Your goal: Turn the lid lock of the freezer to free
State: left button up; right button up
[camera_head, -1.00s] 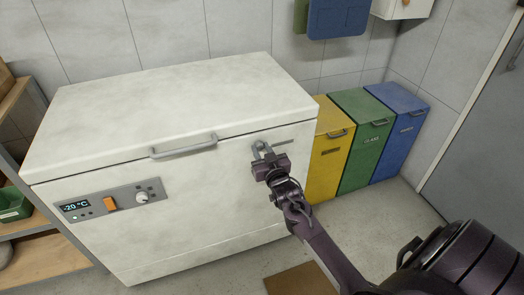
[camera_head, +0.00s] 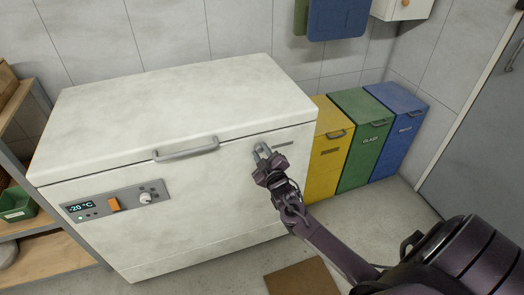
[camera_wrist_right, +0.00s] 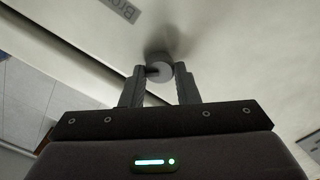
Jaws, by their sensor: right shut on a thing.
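The white chest freezer (camera_head: 200,205) stands at the left and middle of the head view with its lid (camera_head: 180,100) down. The lid lock (camera_wrist_right: 159,71) is a small round grey knob on its front, seen in the right wrist view between my fingertips. My right gripper (camera_head: 262,152) is at the upper right of the freezer front in the head view, shut on the lid lock; it also shows in the right wrist view (camera_wrist_right: 160,78). In the head view the fingers mostly hide the lock. My left gripper is not in view.
A lid handle (camera_head: 186,149) sticks out left of the lock. A control panel (camera_head: 117,202) is at the lower left. Yellow (camera_head: 328,150), green (camera_head: 362,135) and blue bins (camera_head: 397,125) stand close to the freezer's right side. A brown mat (camera_head: 302,280) lies on the floor.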

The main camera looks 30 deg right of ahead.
jog(key=n+p, duration=0.1)
jog(key=n, duration=0.3)
jog(key=shift+a+n+p, duration=0.1)
jog(key=shift+n+p, duration=0.25)
jog(key=shift+n, duration=0.85)
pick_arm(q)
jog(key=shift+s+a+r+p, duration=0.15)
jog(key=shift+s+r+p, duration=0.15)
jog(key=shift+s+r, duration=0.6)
pick_arm(e)
jog(key=shift+f+n, duration=0.1)
jog(key=shift+n, duration=1.4)
jog(key=o, duration=1)
